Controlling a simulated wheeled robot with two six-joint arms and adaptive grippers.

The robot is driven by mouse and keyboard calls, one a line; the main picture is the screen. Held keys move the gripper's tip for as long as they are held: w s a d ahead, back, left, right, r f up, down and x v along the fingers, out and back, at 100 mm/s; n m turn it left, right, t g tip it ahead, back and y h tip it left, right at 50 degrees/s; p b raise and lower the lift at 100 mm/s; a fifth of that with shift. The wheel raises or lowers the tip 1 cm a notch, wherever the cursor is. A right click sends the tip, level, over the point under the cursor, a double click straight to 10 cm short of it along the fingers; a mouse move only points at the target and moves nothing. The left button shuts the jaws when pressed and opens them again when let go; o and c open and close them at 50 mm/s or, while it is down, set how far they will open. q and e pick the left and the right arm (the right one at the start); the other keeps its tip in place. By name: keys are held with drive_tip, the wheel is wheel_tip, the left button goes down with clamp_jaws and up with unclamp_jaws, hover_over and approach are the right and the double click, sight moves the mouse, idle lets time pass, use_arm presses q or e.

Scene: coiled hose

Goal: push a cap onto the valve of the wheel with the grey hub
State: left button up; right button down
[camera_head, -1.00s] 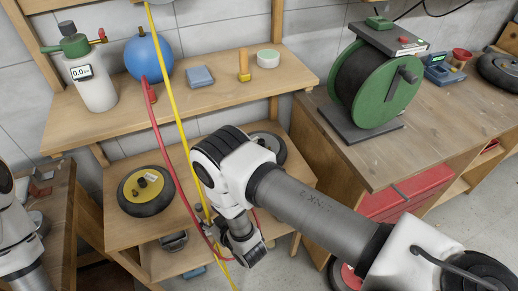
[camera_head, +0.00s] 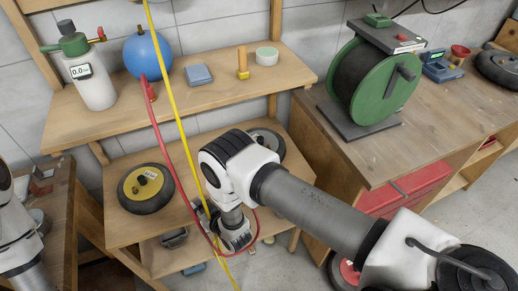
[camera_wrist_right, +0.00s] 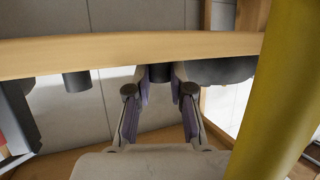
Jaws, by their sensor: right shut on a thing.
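A wheel with a yellow hub (camera_head: 147,188) lies on the middle shelf in the head view. Another wheel (camera_head: 271,142) lies to its right, partly hidden behind my right arm; its hub looks grey, and I cannot make out its valve. My right gripper (camera_wrist_right: 160,80) has its fingertips closed around a small dark cylindrical thing (camera_wrist_right: 160,73) in the wrist view; I cannot tell whether it is a cap. In the head view my right wrist hangs in front of the lower shelf, with the fingers mostly hidden. My left arm shows at the left edge, its gripper out of view.
A yellow hose (camera_head: 170,85) and a red hose (camera_head: 160,135) hang close to my right wrist. A wooden board (camera_wrist_right: 110,55) crosses the wrist view near the fingertips. A hose reel (camera_head: 385,90) stands on the bench at right.

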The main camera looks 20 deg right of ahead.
idle(0.3)
wheel_tip(320, 180, up, 5)
drive_tip(key=p, duration=0.4)
idle(0.4)
